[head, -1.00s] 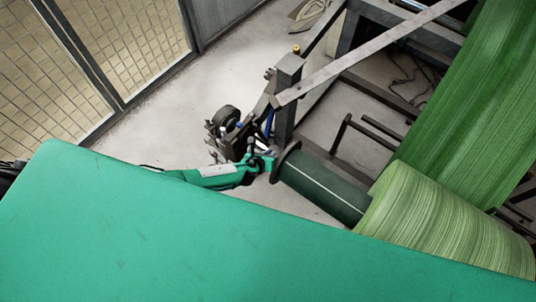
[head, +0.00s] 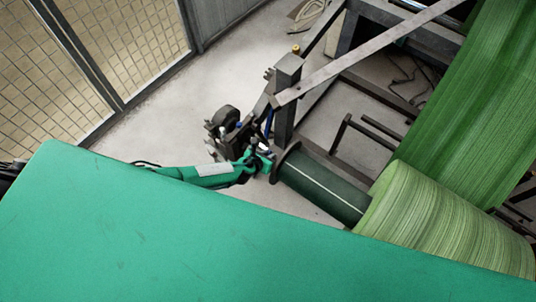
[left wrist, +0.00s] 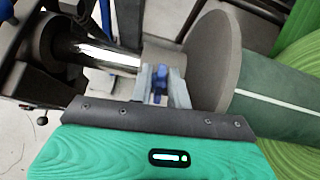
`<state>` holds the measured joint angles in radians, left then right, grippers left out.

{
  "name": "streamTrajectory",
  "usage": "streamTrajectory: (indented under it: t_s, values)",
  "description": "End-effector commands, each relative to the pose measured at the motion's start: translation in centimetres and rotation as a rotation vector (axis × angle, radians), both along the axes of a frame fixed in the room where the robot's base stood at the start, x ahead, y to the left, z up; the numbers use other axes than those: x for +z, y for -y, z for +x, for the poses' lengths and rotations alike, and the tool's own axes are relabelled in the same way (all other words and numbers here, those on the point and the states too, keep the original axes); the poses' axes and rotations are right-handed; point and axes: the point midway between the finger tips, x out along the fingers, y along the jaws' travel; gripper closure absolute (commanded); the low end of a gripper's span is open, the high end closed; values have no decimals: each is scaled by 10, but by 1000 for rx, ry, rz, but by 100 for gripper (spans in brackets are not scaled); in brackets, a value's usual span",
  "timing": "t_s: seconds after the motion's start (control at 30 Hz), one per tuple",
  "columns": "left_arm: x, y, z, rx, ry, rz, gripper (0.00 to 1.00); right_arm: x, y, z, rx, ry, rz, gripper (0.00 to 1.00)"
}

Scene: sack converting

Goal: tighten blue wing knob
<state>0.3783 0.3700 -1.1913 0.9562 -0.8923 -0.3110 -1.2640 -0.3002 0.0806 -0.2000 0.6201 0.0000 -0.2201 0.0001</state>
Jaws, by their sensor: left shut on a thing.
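The blue wing knob (left wrist: 159,84) sits on a grey collar on the shaft, left of the round flange (left wrist: 213,62) in the left wrist view. My left gripper (left wrist: 157,88) has its two grey fingers on either side of the knob and is shut on it. In the head view my left gripper (head: 264,158) is at the shaft beside the flange (head: 284,161), and the knob is too small and covered to make out there. My right gripper is not in view.
A dark green core (head: 325,186) runs right from the flange into a green striped roll (head: 440,220). A grey upright post (head: 285,110) stands just behind my gripper. A bracket with a black wheel (head: 226,116) is at its left. A mesh fence (head: 130,50) stands far left.

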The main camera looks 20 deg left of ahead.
Motion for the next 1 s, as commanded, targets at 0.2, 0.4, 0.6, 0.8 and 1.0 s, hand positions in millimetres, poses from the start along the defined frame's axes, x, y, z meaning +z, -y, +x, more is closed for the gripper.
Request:
streamTrajectory:
  t_s: [0.2, 0.4, 0.6, 0.8, 1.0]
  values:
    - [0, 0, 0, 1, 0, 0, 60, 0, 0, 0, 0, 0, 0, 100]
    - [0, 0, 0, 1, 0, 0, 60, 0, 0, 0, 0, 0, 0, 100]
    - [9, -4, -9, 1, 0, -1, 60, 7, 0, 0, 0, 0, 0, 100]
    - [30, -12, -34, 0, -1, -1, 60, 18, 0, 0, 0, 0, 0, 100]
    - [52, -21, -62, 0, -1, 0, 60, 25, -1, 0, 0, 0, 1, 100]
